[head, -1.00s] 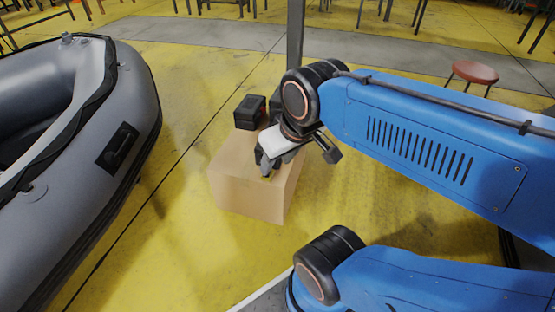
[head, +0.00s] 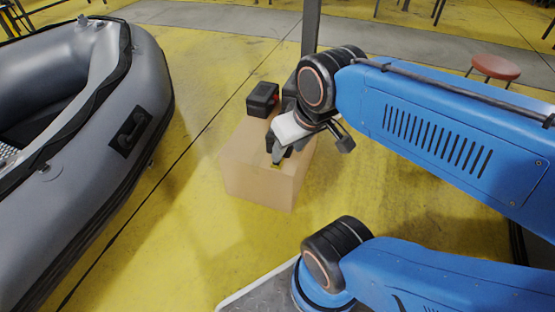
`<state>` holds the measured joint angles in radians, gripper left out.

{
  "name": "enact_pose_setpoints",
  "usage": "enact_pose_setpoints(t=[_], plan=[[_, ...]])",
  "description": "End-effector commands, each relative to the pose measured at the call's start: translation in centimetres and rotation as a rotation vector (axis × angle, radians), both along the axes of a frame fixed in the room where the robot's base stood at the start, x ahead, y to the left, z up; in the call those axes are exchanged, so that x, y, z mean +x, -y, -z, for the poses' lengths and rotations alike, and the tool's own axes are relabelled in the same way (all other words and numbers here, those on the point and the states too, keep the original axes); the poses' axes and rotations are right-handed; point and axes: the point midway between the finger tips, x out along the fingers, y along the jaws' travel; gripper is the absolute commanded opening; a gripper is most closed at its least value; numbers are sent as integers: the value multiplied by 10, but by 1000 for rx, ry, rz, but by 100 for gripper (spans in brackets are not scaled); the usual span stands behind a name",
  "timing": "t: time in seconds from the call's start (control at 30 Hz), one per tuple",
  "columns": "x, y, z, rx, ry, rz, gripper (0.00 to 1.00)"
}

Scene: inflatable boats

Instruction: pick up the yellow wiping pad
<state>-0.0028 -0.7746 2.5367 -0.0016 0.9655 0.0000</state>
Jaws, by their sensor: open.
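A small yellow patch, probably the yellow wiping pad (head: 276,166), shows at my fingertips on top of the cardboard box. Most of it is hidden by my gripper, so its shape cannot be told. My gripper (head: 277,156) points down over the top of the box (head: 258,180), with its jaws open around or just above the patch. I cannot tell whether the fingers touch it.
A grey inflatable boat (head: 95,140) fills the left. A red stool (head: 496,67) is at the right, and a dark post (head: 310,28) rises behind. Yellow floor lies open between boat and box.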

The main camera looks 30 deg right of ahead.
Motion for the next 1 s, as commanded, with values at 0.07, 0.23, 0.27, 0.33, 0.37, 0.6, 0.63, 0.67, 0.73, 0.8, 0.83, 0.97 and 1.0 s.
enact_pose_setpoints(t=[0.07, 0.23, 0.27, 0.33, 0.37, 0.6, 0.63, 0.67, 0.73, 0.8, 0.83, 0.97, 1.0], plan=[[0, 0, 0, 0, 0, 0, 41], [0, 0, 0, 0, 0, 0, 41], [0, 0, 0, 0, 0, 0, 45], [1, 0, 0, 1, -2, 3, 45], [3, 1, 0, 2, -4, 7, 45], [38, 9, 2, 26, -51, 96, 45], [45, 11, 2, 30, -59, 114, 45], [52, 13, 3, 35, -67, 129, 45], [66, 17, 6, 44, -85, 168, 45], [82, 22, 9, 54, -102, 208, 45], [88, 25, 11, 58, -109, 223, 45], [116, 35, 21, 76, -142, 298, 45], [125, 39, 25, 81, -152, 319, 45]])
